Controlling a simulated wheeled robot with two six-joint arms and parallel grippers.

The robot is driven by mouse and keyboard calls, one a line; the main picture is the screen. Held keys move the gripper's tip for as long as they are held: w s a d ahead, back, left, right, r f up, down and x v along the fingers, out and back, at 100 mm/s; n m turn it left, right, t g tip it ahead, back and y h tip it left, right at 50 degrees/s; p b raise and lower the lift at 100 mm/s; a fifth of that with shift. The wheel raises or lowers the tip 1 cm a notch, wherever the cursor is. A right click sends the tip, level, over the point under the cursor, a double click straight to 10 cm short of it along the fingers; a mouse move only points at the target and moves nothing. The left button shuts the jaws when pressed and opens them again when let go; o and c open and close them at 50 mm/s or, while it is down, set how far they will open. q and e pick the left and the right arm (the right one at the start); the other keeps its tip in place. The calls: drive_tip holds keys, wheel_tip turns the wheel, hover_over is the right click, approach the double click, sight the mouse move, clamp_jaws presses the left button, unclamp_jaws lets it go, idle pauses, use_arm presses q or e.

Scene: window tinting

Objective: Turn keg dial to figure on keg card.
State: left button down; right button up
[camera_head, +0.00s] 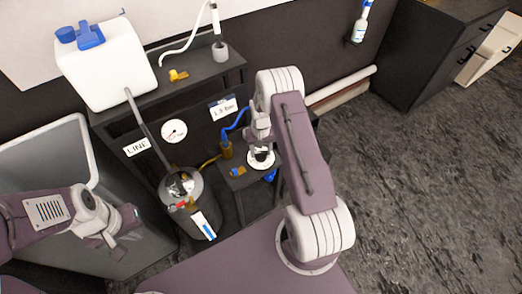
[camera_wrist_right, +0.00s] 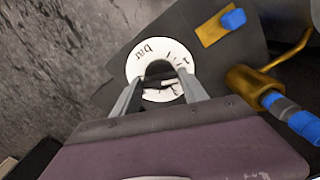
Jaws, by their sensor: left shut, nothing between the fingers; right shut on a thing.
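The keg dial is a white round face (camera_head: 261,163) on a low dark stand. In the right wrist view the dial face (camera_wrist_right: 147,57) shows "bar", tick marks and a dark knob at its centre. My right gripper (camera_head: 260,138) reaches down over it, and in the wrist view its fingers (camera_wrist_right: 160,88) are shut on the knob. The fingers hide part of the face, and the pointer's figure is not clear. The keg card (camera_head: 223,109) is white with "bar" lettering; its figure is too small to read surely. My left gripper (camera_head: 117,233) is shut and empty, away from the dial.
A metal keg (camera_head: 199,217) stands left of the dial. A round gauge (camera_head: 174,131) and a "LINE" card (camera_head: 137,147) are behind it. A brass fitting (camera_wrist_right: 250,83) with a blue hose sits close beside the dial, near a blue-handled valve (camera_wrist_right: 221,26). Open floor lies right.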

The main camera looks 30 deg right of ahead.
sight(261, 152)
drive_tip(key=shift+m, duration=0.6)
drive_tip(key=o, duration=1.4)
wheel_tip(261, 152, up, 9)
drive_tip(key=shift+p, duration=0.5)
